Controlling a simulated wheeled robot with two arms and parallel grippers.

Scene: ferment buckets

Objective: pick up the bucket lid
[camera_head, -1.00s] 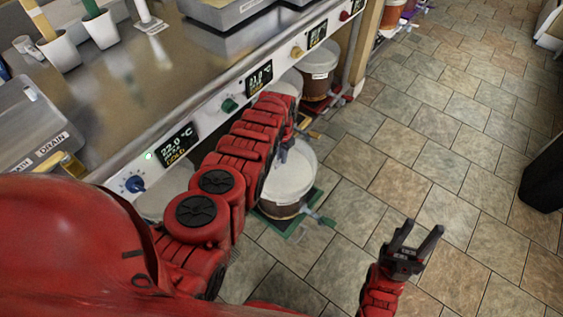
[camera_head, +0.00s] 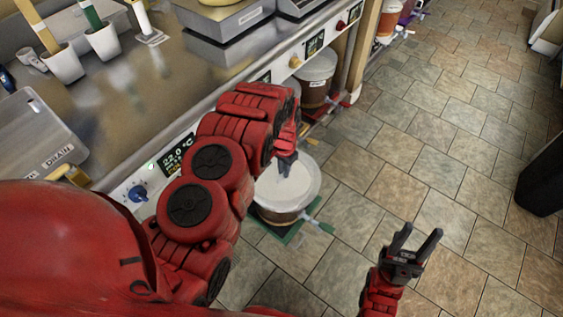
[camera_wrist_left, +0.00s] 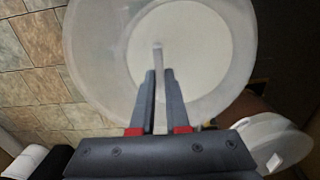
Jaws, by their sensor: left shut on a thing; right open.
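The bucket lid (camera_head: 302,186) is a pale, translucent disc over a brown-filled bucket (camera_head: 278,216) on a green mat beside the bench. In the left wrist view the round lid (camera_wrist_left: 205,35) fills the upper middle. My left gripper (camera_head: 287,163) points down at the lid's middle. Its fingers (camera_wrist_left: 158,78) are shut on the lid's upright pale grip. The lid looks slightly raised, but no clear gap from the bucket shows. My right gripper (camera_head: 416,242) is open and empty over the floor, to the right.
The steel bench (camera_head: 130,95) with its control panel runs along the left, close to my left arm. Another lidded bucket (camera_head: 318,78) stands behind under the bench. A black bin (camera_head: 543,180) stands at the right. The tiled floor (camera_head: 430,130) between is clear.

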